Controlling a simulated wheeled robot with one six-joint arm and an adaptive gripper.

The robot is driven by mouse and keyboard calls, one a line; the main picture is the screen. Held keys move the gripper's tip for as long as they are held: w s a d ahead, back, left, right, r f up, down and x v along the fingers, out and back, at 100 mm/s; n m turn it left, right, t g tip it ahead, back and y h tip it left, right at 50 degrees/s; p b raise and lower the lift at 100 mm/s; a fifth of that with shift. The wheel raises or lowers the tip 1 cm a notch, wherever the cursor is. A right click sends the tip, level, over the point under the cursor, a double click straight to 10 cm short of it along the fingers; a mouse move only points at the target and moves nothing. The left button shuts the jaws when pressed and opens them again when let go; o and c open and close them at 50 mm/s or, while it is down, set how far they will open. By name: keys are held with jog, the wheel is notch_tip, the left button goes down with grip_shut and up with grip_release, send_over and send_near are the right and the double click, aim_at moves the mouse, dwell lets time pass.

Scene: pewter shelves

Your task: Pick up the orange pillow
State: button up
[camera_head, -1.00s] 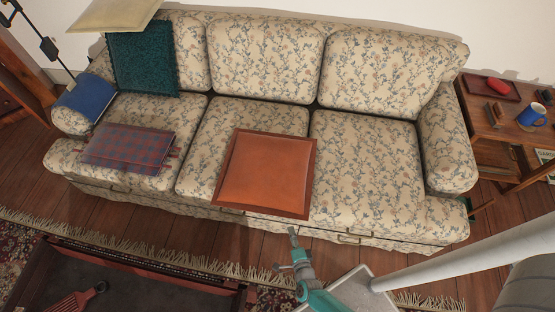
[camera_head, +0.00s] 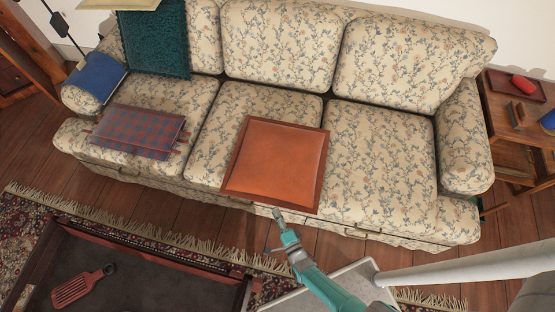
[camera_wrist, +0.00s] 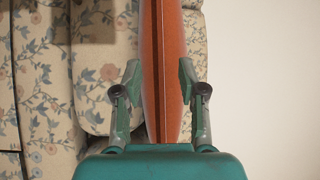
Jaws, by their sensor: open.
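The orange pillow (camera_head: 277,163) is square with a darker reddish-brown border. It lies on the middle seat of the floral sofa (camera_head: 385,150), its front part reaching the seat's front edge. My gripper (camera_head: 277,214) is just in front of the pillow's near edge in the head view. In the wrist view the pillow (camera_wrist: 163,70) is seen edge-on, running between the two spread fingers of my gripper (camera_wrist: 158,80). The fingers are open, with a gap visible on the left side. Whether the right finger touches the pillow I cannot tell.
A wooden side table (camera_head: 505,125) stands at the right. A low dark table (camera_head: 130,275) with a red slotted utensil (camera_head: 82,288) is in front.

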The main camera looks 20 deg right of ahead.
aim_at(272, 204)
jog(key=w, duration=0.5)
grip_shut()
